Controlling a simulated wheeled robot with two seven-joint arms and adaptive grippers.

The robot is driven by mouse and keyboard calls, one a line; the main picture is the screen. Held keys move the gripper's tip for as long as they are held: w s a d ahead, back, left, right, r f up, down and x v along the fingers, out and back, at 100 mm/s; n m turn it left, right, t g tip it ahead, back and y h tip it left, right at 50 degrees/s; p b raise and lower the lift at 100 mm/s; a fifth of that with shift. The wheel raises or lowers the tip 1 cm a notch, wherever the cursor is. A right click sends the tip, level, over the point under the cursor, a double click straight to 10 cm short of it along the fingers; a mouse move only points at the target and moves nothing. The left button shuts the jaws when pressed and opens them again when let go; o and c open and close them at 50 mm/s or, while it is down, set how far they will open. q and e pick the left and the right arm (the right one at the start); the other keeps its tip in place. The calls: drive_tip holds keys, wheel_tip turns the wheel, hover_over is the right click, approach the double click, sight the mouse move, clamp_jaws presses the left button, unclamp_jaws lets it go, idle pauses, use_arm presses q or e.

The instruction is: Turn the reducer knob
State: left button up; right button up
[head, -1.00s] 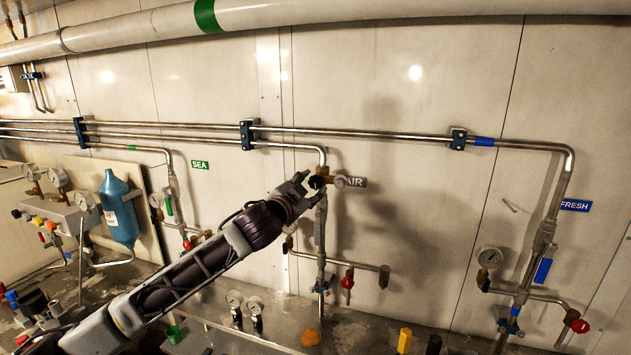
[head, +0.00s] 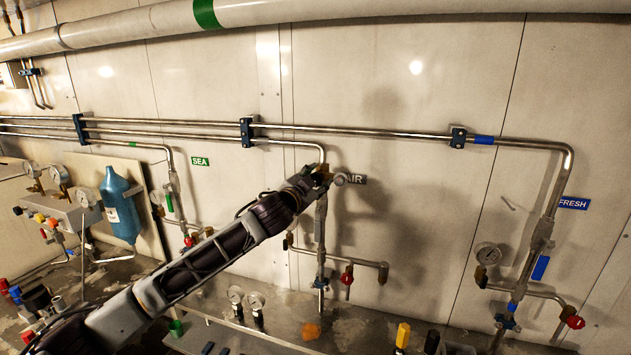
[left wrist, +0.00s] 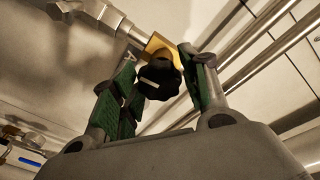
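The reducer knob (left wrist: 158,80) is black and lobed with a pale line on its face. It sits in front of a brass body (left wrist: 158,45) on the pipe by the AIR label (head: 354,179). My left gripper (head: 316,178) is at this fitting and hides most of the knob in the head view. In the left wrist view my left gripper (left wrist: 165,88) is open, with one green-padded finger on each side of the knob. The knob lies between the fingertips; I cannot tell whether the left finger touches it. My right gripper is not in view.
A small gauge (head: 340,179) sits just right of the fitting. Below are a pipe branch with a red valve handle (head: 347,277) and a bench with two gauges (head: 245,298).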

use_arm(q)
drive_tip(key=c, duration=0.6)
drive_tip(key=shift+c, duration=0.2)
drive_tip(key=shift+f+n, duration=0.1)
drive_tip(key=shift+n, duration=0.2)
drive_tip(key=shift+n+b, duration=0.7)
drive_tip(key=shift+b, duration=0.05)
drive_tip(key=n+b, duration=0.1)
drive_tip(key=n, duration=0.1)
drive_tip(key=shift+n+t, duration=0.3)
drive_tip(key=shift+n, duration=0.1)
drive_tip(key=n+b, duration=0.1)
drive_tip(key=n, duration=0.2)
drive_tip(key=shift+n, duration=0.4)
drive_tip(key=shift+n+t, duration=0.4)
drive_tip(key=shift+n, duration=1.5)
drive_tip(key=shift+y, duration=0.4)
